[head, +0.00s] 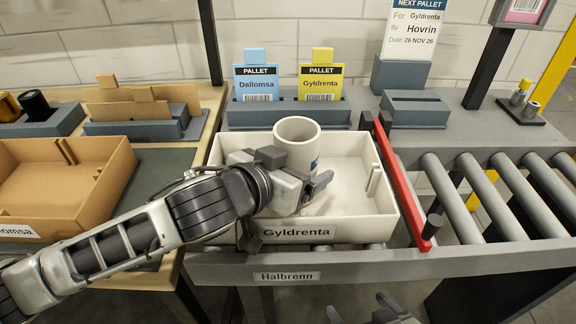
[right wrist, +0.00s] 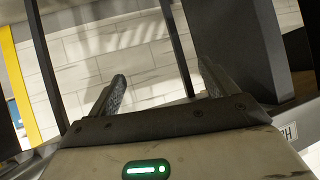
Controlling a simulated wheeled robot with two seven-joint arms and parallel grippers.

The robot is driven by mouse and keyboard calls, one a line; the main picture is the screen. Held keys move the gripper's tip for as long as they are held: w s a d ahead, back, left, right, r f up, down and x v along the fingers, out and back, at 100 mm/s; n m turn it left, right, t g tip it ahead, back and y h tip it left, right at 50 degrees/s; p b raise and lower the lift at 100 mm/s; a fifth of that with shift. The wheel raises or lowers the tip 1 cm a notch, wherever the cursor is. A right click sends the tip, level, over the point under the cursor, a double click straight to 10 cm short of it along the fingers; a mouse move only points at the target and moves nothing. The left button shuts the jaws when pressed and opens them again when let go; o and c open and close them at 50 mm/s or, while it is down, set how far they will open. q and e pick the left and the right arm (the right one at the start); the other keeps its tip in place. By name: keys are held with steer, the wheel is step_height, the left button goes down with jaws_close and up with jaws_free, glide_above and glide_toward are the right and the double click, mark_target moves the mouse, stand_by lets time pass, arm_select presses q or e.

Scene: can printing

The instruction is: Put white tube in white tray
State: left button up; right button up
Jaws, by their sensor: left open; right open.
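The white tube (head: 297,133) stands upright in the white tray (head: 375,200) labelled Gyldrenta, near its back wall in the head view. My left arm reaches in from the left over the tray's left wall. My left gripper (head: 318,187) is open in front of the tube and hides its lower part. I cannot tell whether the fingers touch the tube. My right gripper (head: 360,307) is low at the bottom edge of the head view, in front of the conveyor. It is open and empty, with both fingers apart in the right wrist view (right wrist: 163,85).
A brown tray (head: 118,180) stands on the left table. A red bar (head: 402,185) lies along the white tray's right side, with bare rollers (head: 490,195) beyond. Blue and yellow pallet cards (head: 322,82) stand in a grey holder behind the tray.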

arm_select(q)
steer(key=shift+r, duration=0.5)
steer(key=p+v, duration=0.6)
steer(key=v, duration=0.6)
arm_select(e)
steer(key=shift+s+d+r+g, duration=0.15)
steer(key=shift+d+r, duration=0.15)
steer(key=shift+r, duration=0.35)
steer(key=shift+s+d+r+g, duration=0.15)
steer(key=shift+d+r, duration=0.1)
steer(key=shift+r, duration=0.35)
